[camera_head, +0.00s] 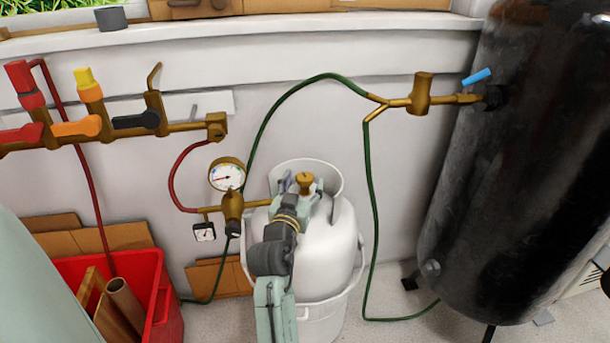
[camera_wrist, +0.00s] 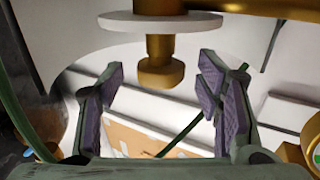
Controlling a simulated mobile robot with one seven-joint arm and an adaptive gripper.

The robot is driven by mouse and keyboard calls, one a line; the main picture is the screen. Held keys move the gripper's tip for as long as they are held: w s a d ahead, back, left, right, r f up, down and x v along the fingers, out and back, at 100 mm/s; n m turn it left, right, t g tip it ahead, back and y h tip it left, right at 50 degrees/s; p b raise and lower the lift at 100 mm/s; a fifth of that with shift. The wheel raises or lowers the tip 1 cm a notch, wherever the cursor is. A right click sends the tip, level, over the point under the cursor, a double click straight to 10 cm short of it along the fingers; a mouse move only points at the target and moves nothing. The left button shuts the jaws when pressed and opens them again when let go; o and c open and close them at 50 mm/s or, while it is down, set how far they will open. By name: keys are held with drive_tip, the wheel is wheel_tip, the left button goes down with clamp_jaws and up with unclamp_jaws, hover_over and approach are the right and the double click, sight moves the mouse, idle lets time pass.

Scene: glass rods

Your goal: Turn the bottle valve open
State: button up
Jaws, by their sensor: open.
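The white gas bottle (camera_head: 335,240) stands upright in the middle of the head view, inside a white collar. Its brass valve knob (camera_head: 306,180) is at the top. My gripper (camera_head: 299,190) is over the bottle's top, close around the knob; my wrist partly hides the bottle. In the wrist view the brass knob (camera_wrist: 161,72) lies between the fingertips of my gripper (camera_wrist: 161,80). The fingers, with purple pads, are open, with a visible gap on each side of the knob. No contact with the knob shows.
A pressure gauge (camera_head: 227,174) on brass fittings stands left of the bottle. Green hoses (camera_head: 368,190) run behind and right of it. A black tank (camera_head: 510,190) is at right. A red crate (camera_head: 160,310) is at lower left, below a wall pipe with coloured valves (camera_head: 76,127).

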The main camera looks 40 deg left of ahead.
drive_tip(key=shift+x, duration=1.25)
drive_tip(key=shift+c, duration=0.4)
drive_tip(key=c, duration=1.1)
drive_tip(key=shift+r+p, duration=0.15)
drive_tip(key=shift+p, duration=0.3)
